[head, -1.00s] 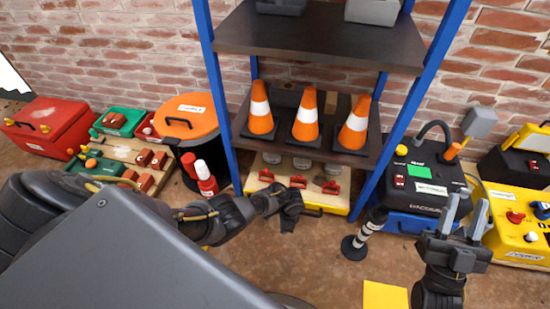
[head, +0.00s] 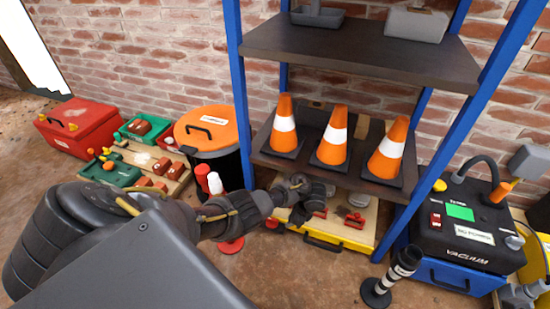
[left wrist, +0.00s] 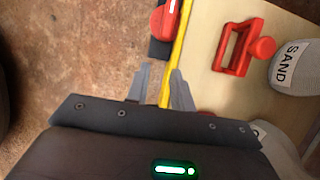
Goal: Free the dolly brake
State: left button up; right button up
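The dolly (head: 362,234) is a low wooden platform with a yellow edge under the shelf; it also shows in the left wrist view (left wrist: 207,98). A red part with a white mark and a dark base (left wrist: 164,22) sits at its yellow edge, cut off by the frame top; I cannot tell if it is the brake. My left gripper (head: 297,218) is over the dolly's front left part. In the left wrist view its fingers (left wrist: 161,75) are apart, with the yellow edge showing between them and nothing held.
A red bracket (left wrist: 238,48) and a sandbag (left wrist: 293,72) sit on the dolly. Blue shelf posts (head: 238,105) and a shelf with orange cones (head: 335,137) stand above it. A striped post (head: 392,276) stands at right, an orange-lidded bin (head: 206,128) at left.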

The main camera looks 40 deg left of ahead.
aim_at(273, 220)
pick_arm(q)
jog(key=a, duration=0.1)
jog(key=s+a, duration=0.1)
jog(key=a, duration=0.1)
jog(key=s+a, duration=0.1)
jog(key=a, duration=0.1)
jog(key=shift+a, duration=0.25)
jog(key=shift+a+f+b, duration=0.1)
jog(key=shift+f+b, duration=0.7)
jog(key=shift+b, duration=0.2)
jog(key=shift+s+a+f+b, duration=0.1)
jog(key=shift+a+f+b, duration=0.2)
jog(key=shift+f+b, duration=0.25)
jog(key=shift+c, duration=0.2)
grip_shut()
